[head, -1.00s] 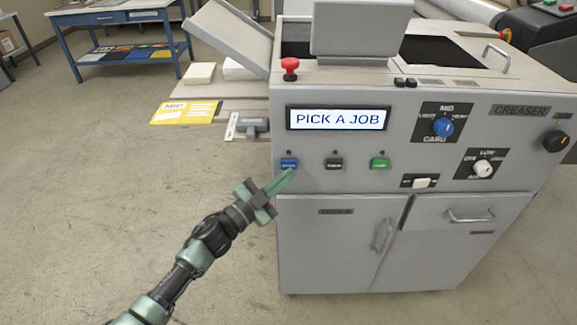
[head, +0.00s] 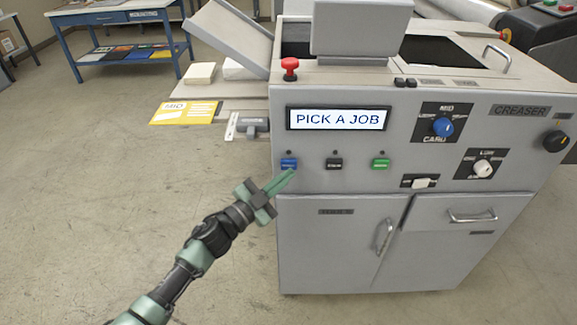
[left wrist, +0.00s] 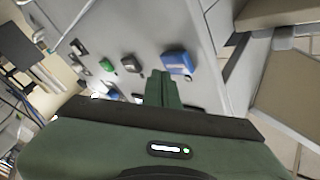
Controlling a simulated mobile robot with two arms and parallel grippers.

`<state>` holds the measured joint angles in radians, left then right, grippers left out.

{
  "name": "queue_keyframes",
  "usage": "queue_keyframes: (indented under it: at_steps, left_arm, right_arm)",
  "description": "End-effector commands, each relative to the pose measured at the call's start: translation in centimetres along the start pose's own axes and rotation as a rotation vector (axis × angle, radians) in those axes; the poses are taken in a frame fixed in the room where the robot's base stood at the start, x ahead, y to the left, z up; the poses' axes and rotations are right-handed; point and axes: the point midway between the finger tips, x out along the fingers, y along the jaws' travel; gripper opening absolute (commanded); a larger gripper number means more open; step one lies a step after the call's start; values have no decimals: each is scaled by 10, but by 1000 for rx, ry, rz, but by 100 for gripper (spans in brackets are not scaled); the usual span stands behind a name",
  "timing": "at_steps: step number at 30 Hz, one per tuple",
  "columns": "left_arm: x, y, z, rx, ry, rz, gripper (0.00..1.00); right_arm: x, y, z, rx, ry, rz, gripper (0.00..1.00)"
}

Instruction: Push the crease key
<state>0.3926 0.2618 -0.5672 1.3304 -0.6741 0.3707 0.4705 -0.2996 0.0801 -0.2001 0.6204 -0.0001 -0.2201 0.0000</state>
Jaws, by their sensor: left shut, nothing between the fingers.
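The grey creaser (head: 400,170) has a row of three keys under its display: a blue key (head: 289,163), a black key (head: 334,163) and a green key (head: 380,164). Their labels are too small to read. The display (head: 338,119) reads "PICK A JOB". My left gripper (head: 291,172) is shut and empty, its tips just below the blue key in the picture. In the left wrist view the fingertips (left wrist: 161,76) point at the panel close beside the blue key (left wrist: 177,62). I cannot tell whether they touch. My right gripper is out of view.
A red knob (head: 290,66) stands on the machine's top edge. Blue (head: 443,127) and white (head: 483,168) dials and a white switch (head: 423,183) are right of the keys. The floor at left is clear.

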Motion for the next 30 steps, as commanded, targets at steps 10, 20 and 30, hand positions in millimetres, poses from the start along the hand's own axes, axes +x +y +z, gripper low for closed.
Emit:
queue_keyframes:
  at_steps: [10, 20, 30]
  left_arm:
    - [0, 0, 0, 0, 0, 0, 0]
    - [6, -4, 4, 2, 0, 0, 0]
    - [6, -5, 4, 0, 0, 0, 0]
  right_arm:
    - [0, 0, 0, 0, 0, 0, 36]
    - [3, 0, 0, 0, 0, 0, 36]
    - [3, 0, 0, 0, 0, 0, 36]
